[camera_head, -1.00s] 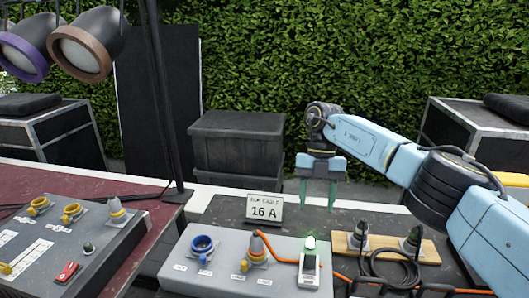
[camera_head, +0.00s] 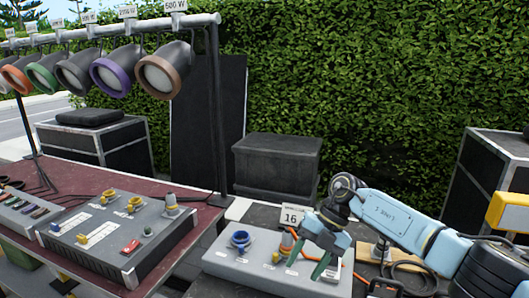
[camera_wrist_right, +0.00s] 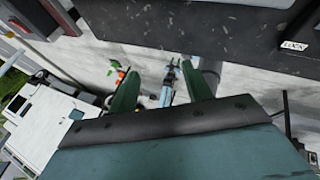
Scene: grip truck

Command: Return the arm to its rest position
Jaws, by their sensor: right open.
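My right arm (camera_head: 400,222) comes in from the right in the head view, light blue with dark joints. My right gripper (camera_head: 307,264) is open, its green fingers apart and pointing down and to the left. It hangs in front of the right part of a grey socket box (camera_head: 262,278) and hides part of it. In the right wrist view the two green fingers (camera_wrist_right: 160,72) are apart with nothing held between them. My left gripper is not in view.
A 16 A sign (camera_head: 291,216) stands behind the box. An orange cable (camera_head: 300,246) runs behind my gripper. A control desk (camera_head: 120,235) lies left, under lamps on a rail (camera_head: 150,75). A dark case (camera_head: 277,165) stands behind. A yellow object (camera_head: 508,212) is at the right edge.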

